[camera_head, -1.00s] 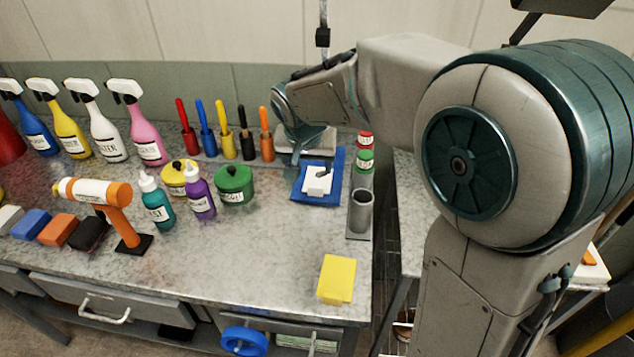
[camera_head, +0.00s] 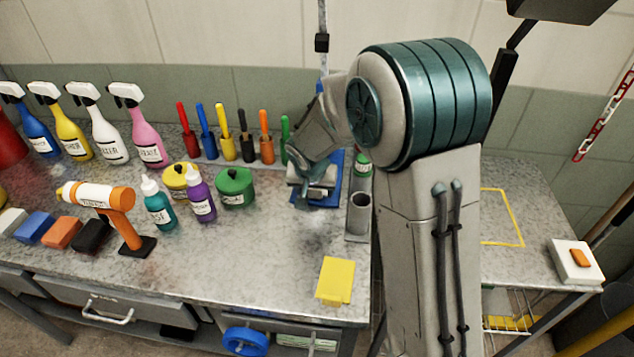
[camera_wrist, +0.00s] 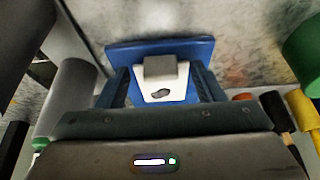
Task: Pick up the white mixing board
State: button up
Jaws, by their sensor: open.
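The white mixing board (camera_wrist: 178,90) lies on a blue mat (camera_wrist: 120,55) in the wrist view. It has a dark mark on it and a grey block-like part at its far end. My gripper (camera_wrist: 164,88) is open, with one finger on either side of the board; whether they touch it I cannot tell. In the head view my gripper (camera_head: 312,193) is low over the blue mat (camera_head: 334,180) and hides most or all of the board.
A grey cup (camera_head: 360,212) and a green-lidded container (camera_head: 363,163) stand close to the right of the mat. A row of coloured-handled tools (camera_head: 247,145) and a green pot (camera_head: 235,187) are to the left.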

jog(key=shift+w+f, duration=0.25)
jog(key=shift+f, duration=0.4)
jog(key=shift+c, duration=0.3)
jog(key=c, duration=1.1)
jog(key=shift+r, duration=0.1)
